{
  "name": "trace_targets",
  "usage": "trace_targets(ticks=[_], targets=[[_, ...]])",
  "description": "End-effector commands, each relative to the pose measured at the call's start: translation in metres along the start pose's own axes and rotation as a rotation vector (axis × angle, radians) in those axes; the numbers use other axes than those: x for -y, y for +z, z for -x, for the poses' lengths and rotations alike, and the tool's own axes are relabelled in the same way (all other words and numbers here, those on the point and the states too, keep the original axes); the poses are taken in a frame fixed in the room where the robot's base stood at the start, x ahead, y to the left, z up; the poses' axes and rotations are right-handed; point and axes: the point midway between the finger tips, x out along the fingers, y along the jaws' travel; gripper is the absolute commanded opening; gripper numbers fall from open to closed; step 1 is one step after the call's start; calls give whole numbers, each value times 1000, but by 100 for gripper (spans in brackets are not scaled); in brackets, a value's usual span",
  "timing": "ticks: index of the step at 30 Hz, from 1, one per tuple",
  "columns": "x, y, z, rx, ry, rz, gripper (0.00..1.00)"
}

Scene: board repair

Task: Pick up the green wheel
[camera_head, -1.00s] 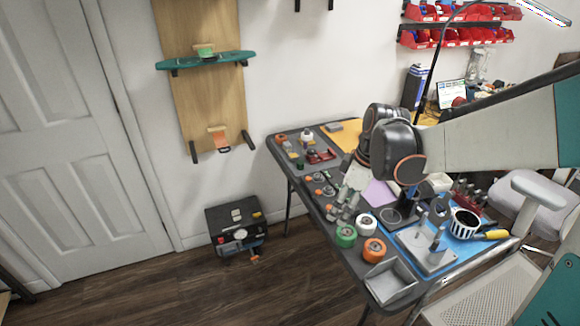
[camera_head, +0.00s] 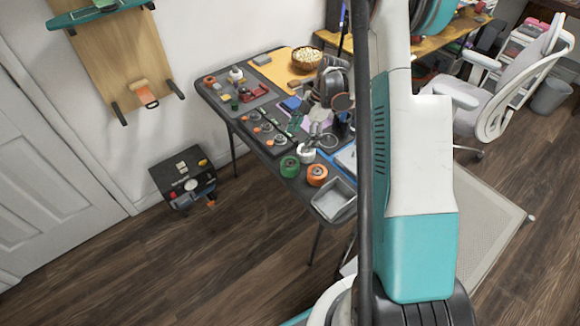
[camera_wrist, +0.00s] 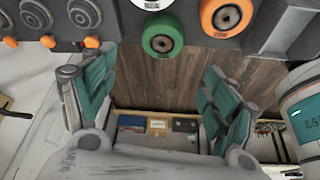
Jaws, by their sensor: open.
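The green wheel (camera_head: 289,166) lies on the dark table near its front edge, left of an orange wheel (camera_head: 317,175) and a white wheel (camera_head: 306,153). In the wrist view the green wheel (camera_wrist: 162,36) is at the top centre, with its dark hub facing the camera. My gripper (camera_wrist: 157,92) is open and empty, its teal-padded fingers spread left and right. The wheel appears beyond the gap between the fingers, apart from them.
A grey tray (camera_head: 335,199) sits right of the orange wheel at the table corner. A black panel with several orange-tipped knobs (camera_head: 262,131) lies to the left. A black toolbox (camera_head: 184,178) stands on the floor. My arm covers the table's right side.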

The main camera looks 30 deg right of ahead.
Motion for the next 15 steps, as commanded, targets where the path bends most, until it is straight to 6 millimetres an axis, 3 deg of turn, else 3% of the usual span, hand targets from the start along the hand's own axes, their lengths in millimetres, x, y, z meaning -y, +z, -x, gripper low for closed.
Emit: trace_targets(ticks=[7, 15], targets=[[0, 1, -50, 1, -1, 0, 79], [0, 1, -72, 1, 0, -1, 79]])
